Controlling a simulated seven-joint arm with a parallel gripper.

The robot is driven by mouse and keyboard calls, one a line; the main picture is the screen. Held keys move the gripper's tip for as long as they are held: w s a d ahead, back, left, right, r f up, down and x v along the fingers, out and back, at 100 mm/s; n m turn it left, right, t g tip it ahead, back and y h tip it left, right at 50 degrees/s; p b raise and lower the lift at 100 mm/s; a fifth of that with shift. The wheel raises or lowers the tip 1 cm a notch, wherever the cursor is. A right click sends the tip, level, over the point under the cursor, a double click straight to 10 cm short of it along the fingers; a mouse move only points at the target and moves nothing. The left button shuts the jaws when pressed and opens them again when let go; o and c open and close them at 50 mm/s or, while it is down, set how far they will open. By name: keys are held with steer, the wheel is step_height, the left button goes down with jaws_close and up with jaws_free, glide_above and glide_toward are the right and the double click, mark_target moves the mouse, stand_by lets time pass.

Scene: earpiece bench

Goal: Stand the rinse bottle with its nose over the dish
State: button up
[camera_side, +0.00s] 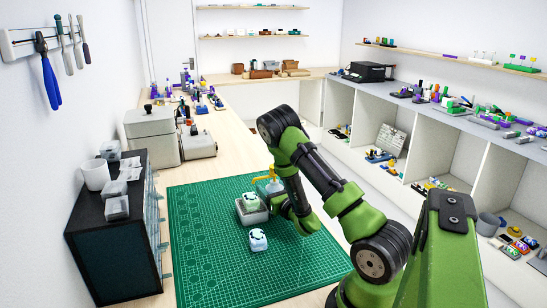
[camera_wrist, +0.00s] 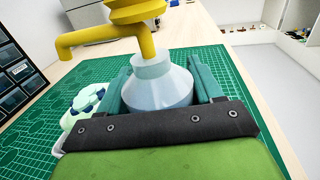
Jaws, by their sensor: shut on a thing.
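The rinse bottle (camera_wrist: 158,88) is a pale blue, see-through bottle with a yellow pump head and nose (camera_wrist: 95,38). My gripper (camera_wrist: 161,92) is shut on its body, a finger on each side. The bottle is upright or nearly so, and its nose points left. In the side view the bottle (camera_side: 273,187) is partly hidden by my arm. The grey square dish (camera_side: 252,217) is left of and nearer than the bottle, with a white-and-green piece (camera_side: 250,201) in it. The nose tip appears near the dish's far side. I cannot tell whether the bottle's base touches the mat.
A second white piece with dark marks (camera_side: 258,240) lies on the green cutting mat (camera_side: 205,260) in front of the dish. A dark drawer cabinet (camera_side: 115,235) stands at the left edge. The mat's left and front parts are clear.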

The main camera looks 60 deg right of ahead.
steer(key=shift+f, duration=0.15)
steer(key=o, duration=1)
steer(key=shift+c, duration=0.2)
steer(key=shift+r, duration=0.2)
steer(key=v, duration=0.7)
steer(key=shift+s+a, duration=0.15)
